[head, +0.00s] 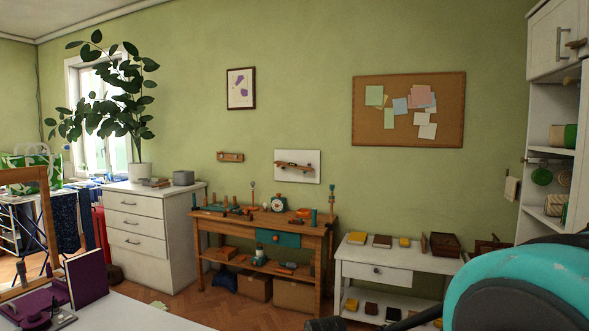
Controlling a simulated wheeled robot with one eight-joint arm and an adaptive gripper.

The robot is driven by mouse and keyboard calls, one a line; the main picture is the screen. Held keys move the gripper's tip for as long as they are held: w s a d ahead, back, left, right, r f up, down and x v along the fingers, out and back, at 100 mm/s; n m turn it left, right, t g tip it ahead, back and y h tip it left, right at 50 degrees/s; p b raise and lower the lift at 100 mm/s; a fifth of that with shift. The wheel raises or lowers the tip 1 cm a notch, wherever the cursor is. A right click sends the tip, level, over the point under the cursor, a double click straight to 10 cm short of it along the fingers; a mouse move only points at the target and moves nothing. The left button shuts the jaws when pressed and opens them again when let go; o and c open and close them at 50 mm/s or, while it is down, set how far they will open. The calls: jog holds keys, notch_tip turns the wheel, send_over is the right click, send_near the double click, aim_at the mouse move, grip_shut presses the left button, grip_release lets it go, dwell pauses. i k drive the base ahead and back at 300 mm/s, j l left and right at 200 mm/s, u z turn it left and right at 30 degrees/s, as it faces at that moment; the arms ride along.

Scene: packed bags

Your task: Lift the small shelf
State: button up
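No thing is clearly the small shelf. A small wooden wall piece (230,157) hangs on the green wall left of centre, and a white panel with a wooden piece on it (297,178) hangs to its right. I cannot tell whether either is the shelf. A teal and black part of my arm fills the lower right corner. Dark parts at the bottom edge may be my gripper (325,324), but they are cut off. I cannot see its fingers clearly or whether it holds anything. It appears far from both wall pieces.
A wooden workbench (205,226) with tools stands below the wall pieces. A white drawer unit (160,240) with a plant is to its left, a low white table (352,273) to its right. A white surface (130,312) with a purple book (87,277) is at the near left.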

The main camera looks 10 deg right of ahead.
aim_at(293, 164)
jog(key=z, duration=0.8)
jog(key=i+u, duration=0.1)
jog(key=i, duration=0.7)
jog(key=i+l+u, duration=0.15)
jog(key=i, duration=0.6)
jog(key=i+j+u, duration=0.15)
jog(key=i+u, duration=0.2)
jog(key=i, duration=0.15)
jog(key=i+u, duration=0.35)
jog(key=i, duration=0.15)
jog(key=i+l+u, duration=0.15)
jog(key=i+u, duration=0.25)
jog(key=i, duration=0.15)
jog(key=i+l+u, duration=0.35)
jog(key=i, duration=0.15)
jog(key=i+j+u, duration=0.1)
jog(key=i, duration=0.35)
jog(key=i+j, duration=0.2)
jog(key=i, duration=0.25)
jog(key=i+j+u, duration=0.15)
jog(key=i, duration=0.3)
